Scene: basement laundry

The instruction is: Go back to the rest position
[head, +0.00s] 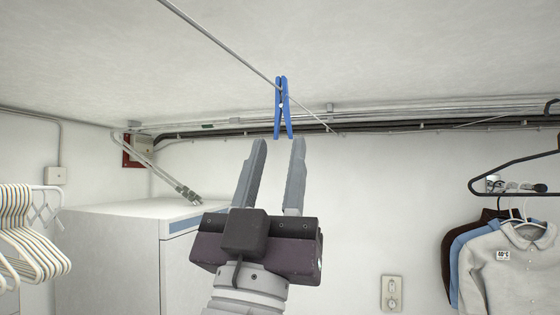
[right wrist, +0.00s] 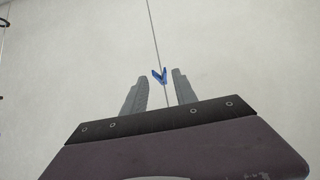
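My right gripper (head: 273,160) is raised in the middle of the head view, pointing up, with its two fingers apart and nothing between them. A blue clothespin (head: 282,108) hangs on the clothesline (head: 222,46) just beyond and above the fingertips. In the right wrist view, the clothespin (right wrist: 159,76) shows between and past the tips of my right gripper (right wrist: 161,75), and the fingers look clear of it. My left gripper does not show in either view.
A white appliance (head: 105,255) stands at the left. White hangers (head: 22,235) hang at the far left. Shirts (head: 505,262) and a black hanger (head: 515,185) hang at the right. Pipes and cables (head: 400,126) run along the back wall, which has an outlet (head: 391,293).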

